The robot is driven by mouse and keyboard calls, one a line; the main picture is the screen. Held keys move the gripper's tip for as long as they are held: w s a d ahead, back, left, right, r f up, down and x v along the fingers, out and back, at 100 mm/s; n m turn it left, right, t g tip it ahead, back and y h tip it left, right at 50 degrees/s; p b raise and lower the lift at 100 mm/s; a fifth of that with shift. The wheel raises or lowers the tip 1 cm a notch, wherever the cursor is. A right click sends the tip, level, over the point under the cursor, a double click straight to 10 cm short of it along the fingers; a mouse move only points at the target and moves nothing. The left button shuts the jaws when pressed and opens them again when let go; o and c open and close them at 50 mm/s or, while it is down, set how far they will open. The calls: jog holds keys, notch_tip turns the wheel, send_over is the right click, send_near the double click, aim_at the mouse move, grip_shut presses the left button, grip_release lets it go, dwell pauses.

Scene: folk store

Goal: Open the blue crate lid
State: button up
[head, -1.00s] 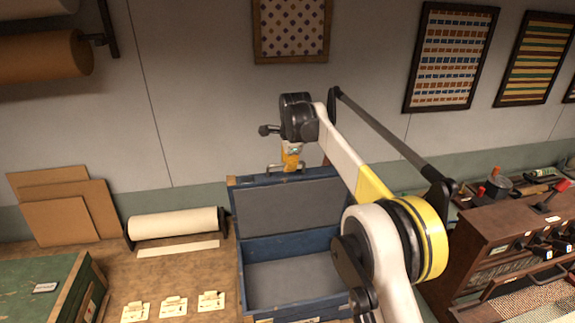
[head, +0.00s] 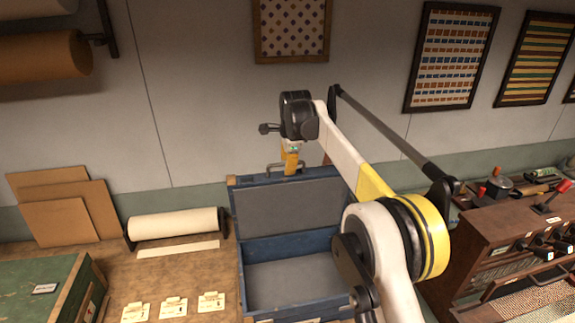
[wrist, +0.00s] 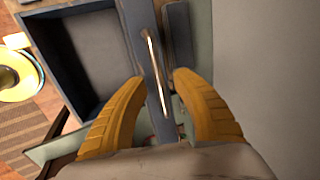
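The blue crate (head: 290,282) stands on the bench with its lid (head: 290,208) raised, so the grey inside of the lid and the box interior show. A metal handle (head: 273,170) sits at the lid's top edge. My gripper (head: 291,170) points down at that edge, by the handle. In the wrist view my gripper's yellow fingers (wrist: 160,80) are spread apart, with the lid edge and its handle (wrist: 155,72) seen between them. I cannot tell whether a finger touches the lid.
A green box (head: 40,285) and paper tags (head: 173,307) lie to the left. A paper roll (head: 174,223) and brown boards (head: 62,210) stand behind them. A wooden drawer cabinet (head: 490,250) with tools stands to the right. The wall is close behind the lid.

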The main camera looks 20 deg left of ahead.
jog(key=v, duration=1.1)
jog(key=shift+s+r, duration=0.15)
jog(key=shift+r, duration=0.15)
jog(key=shift+d, duration=0.15)
jog(key=s+d+f+n+t+b, duration=0.15)
jog(key=s+d+b, duration=0.3)
jog(key=d, duration=0.45)
jog(key=s+d+f+n+b, duration=0.25)
jog(key=d+b, duration=0.25)
jog(key=d, duration=0.4)
jog(key=s+d+f+n+b, duration=0.15)
jog(key=s+d+b, duration=0.25)
jog(key=d, duration=0.4)
jog(key=s+d+f+n+b, duration=0.2)
jog(key=s+d+f+b, duration=0.2)
jog(key=s+d+f, duration=0.2)
jog(key=s+d+f+n+t+h+b, duration=0.1)
jog(key=s+d+f+b, duration=0.4)
jog(key=s+f, duration=0.6)
jog(key=s+d+f+n+t+h+b, duration=0.1)
jog(key=s+d+f+n+b, duration=0.2)
jog(key=s+d+f, duration=0.4)
notch_tip(320, 180, down, 5)
jog(key=shift+s+r+b, duration=0.1)
jog(key=shift+s+b, duration=0.55)
jog(key=shift+s, duration=0.1)
